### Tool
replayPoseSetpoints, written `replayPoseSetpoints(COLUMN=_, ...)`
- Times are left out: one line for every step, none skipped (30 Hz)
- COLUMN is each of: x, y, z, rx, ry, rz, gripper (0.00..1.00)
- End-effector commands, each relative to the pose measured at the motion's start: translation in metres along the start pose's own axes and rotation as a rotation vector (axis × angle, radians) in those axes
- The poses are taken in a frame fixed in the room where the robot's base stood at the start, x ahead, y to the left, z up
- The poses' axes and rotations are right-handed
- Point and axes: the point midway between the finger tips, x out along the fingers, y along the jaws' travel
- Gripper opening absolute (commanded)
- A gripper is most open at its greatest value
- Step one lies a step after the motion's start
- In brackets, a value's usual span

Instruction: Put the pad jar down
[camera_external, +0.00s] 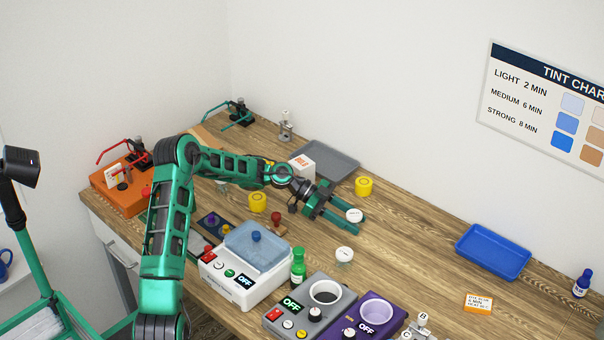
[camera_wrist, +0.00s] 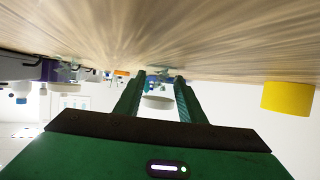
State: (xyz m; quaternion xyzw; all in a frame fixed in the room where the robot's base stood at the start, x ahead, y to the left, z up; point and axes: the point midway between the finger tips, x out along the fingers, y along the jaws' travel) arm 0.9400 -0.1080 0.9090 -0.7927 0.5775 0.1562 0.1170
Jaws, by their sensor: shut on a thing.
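My gripper (camera_external: 356,220) reaches out over the middle of the table, its green fingers pointing to the lower right. It is shut on a small round jar with a white lid (camera_external: 354,214), which I take to be the pad jar. In the wrist view the jar (camera_wrist: 158,102) shows pale between the two fingers (camera_wrist: 156,96). The fingers hide part of its side. I cannot tell whether its base touches the wooden table (camera_external: 410,235). A second small white-lidded jar (camera_external: 344,254) stands on the table just nearer the camera.
A yellow round thing (camera_external: 364,186) stands behind my gripper; another (camera_external: 257,201) is left of it. A green bottle (camera_external: 298,267), grey (camera_external: 290,318) and purple (camera_external: 385,318) warmers and a white machine (camera_external: 225,285) stand in front. Right of the gripper is bare wood up to a blue tray (camera_external: 493,252).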

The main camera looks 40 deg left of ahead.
Motion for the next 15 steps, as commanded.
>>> replayPoseSetpoints(x=-0.0001, y=0.0001, z=-0.0001, rx=0.0, ry=-0.001, rz=0.0, gripper=0.14)
replayPoseSetpoints(x=-0.0001, y=0.0, z=-0.0001, rx=0.0, ry=-0.001, rz=0.0, gripper=0.14)
replayPoseSetpoints(x=-0.0001, y=0.0, z=0.0, rx=0.0, ry=-0.001, rz=0.0, gripper=0.41)
replayPoseSetpoints(x=-0.0002, y=0.0, z=0.0, rx=0.0, ry=-0.001, rz=0.0, gripper=0.48)
replayPoseSetpoints(x=-0.0002, y=0.0, z=0.0, rx=0.0, ry=-0.001, rz=0.0, gripper=0.55)
replayPoseSetpoints(x=-0.0002, y=0.0, z=-0.0001, rx=0.0, ry=-0.001, rz=0.0, gripper=0.55)
replayPoseSetpoints(x=-0.0002, y=0.0, z=-0.0001, rx=0.0, ry=-0.001, rz=0.0, gripper=0.55)
replayPoseSetpoints(x=-0.0002, y=0.0, z=-0.0002, rx=0.0, ry=-0.001, rz=0.0, gripper=0.55)
replayPoseSetpoints(x=-0.0003, y=0.0, z=-0.0002, rx=0.0, ry=-0.001, rz=0.0, gripper=0.55)
replayPoseSetpoints(x=-0.0003, y=0.0, z=-0.0002, rx=0.0, ry=-0.001, rz=0.0, gripper=0.55)
replayPoseSetpoints(x=-0.0003, y=-0.0001, z=-0.0002, rx=0.0, ry=-0.001, rz=0.0, gripper=0.55)
replayPoseSetpoints(x=-0.0003, y=0.0, z=-0.0003, rx=0.0, ry=-0.001, rz=0.0, gripper=0.55)
replayPoseSetpoints(x=-0.0006, y=-0.0001, z=-0.0003, rx=0.0, ry=-0.001, rz=0.0, gripper=0.55)
replayPoseSetpoints(x=-0.0012, y=-0.0002, z=-0.0003, rx=0.0, ry=-0.001, rz=0.0, gripper=0.55)
replayPoseSetpoints(x=-0.0028, y=-0.0003, z=-0.0003, rx=0.0, ry=-0.001, rz=-0.001, gripper=0.55)
